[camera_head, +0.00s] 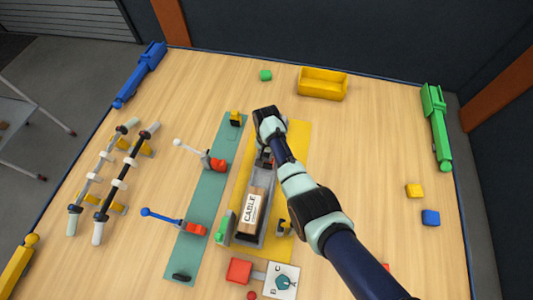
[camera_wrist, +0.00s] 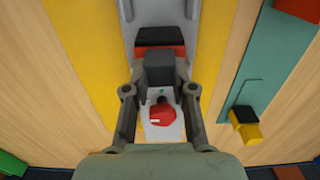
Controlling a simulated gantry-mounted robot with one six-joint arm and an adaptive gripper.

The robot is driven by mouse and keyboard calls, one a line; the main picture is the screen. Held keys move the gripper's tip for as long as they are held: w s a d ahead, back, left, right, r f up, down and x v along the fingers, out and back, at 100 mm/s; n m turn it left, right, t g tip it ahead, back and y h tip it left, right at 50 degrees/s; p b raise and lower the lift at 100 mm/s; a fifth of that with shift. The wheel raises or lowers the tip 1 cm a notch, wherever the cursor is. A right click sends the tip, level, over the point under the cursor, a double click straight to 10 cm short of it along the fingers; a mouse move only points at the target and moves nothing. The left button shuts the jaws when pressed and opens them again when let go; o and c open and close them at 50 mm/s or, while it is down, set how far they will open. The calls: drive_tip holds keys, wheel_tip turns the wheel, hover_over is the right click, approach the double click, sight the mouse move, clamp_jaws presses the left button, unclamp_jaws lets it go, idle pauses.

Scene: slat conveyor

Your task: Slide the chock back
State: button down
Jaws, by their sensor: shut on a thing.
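My gripper (camera_wrist: 160,84) has its two fingers on either side of a dark grey block (camera_wrist: 158,68), which appears to be the chock, and is shut on it. The block sits in a light grey channel (camera_wrist: 206,40). A black and red piece (camera_wrist: 160,37) lies just beyond it. A red knob (camera_wrist: 162,115) is on the near side, between the fingers. In the head view my arm and wrist hide the fingers and the block. The same grey channel (camera_head: 238,211) there holds a box labelled CABLE (camera_head: 252,210) at its near end.
The channel stands on a yellow strip (camera_head: 298,150), beside a green strip (camera_head: 205,205) with a white-handled clamp (camera_head: 196,152) and a blue-handled clamp (camera_head: 170,219). A yellow bin (camera_head: 322,84) stands at the back. A dial box (camera_head: 281,281) is in front. The table's right side is mostly clear.

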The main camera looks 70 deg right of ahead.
drive_tip(key=c, duration=1)
unclamp_jaws()
drive_tip(key=shift+d, duration=0.25)
drive_tip(key=shift+o, duration=0.2)
wheel_tip(320, 180, up, 12)
drive_tip(key=shift+a, duration=0.1)
